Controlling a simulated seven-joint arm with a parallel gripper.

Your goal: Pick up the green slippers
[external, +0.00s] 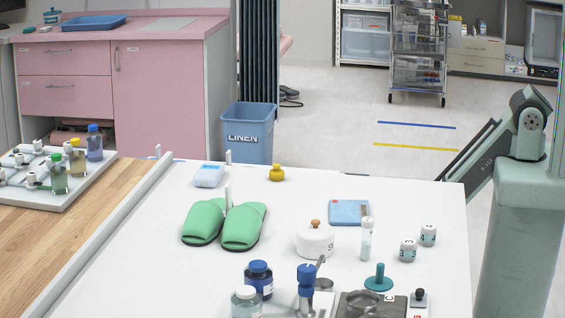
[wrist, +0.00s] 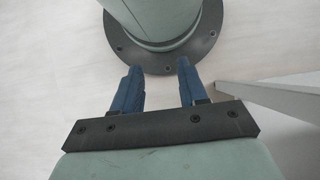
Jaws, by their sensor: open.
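A pair of green slippers lies side by side on the white table (external: 130,265): the left slipper (external: 203,221) and the right slipper (external: 243,226) have dark soles and rounded toes facing the front. A small upright white peg shows between them at the back. My gripper (wrist: 159,70) shows in the wrist view with two blue fingers apart and nothing between them. It is over the pale floor beside my own round base, away from the slippers. The slippers are not in the wrist view. The gripper's fingers cannot be made out in the external view.
Right of the slippers stand a white lidded pot (external: 315,241), a clear tube (external: 367,240) and a blue box (external: 349,212). A blue-capped jar (external: 259,279) stands in front. The table left of the slippers is clear.

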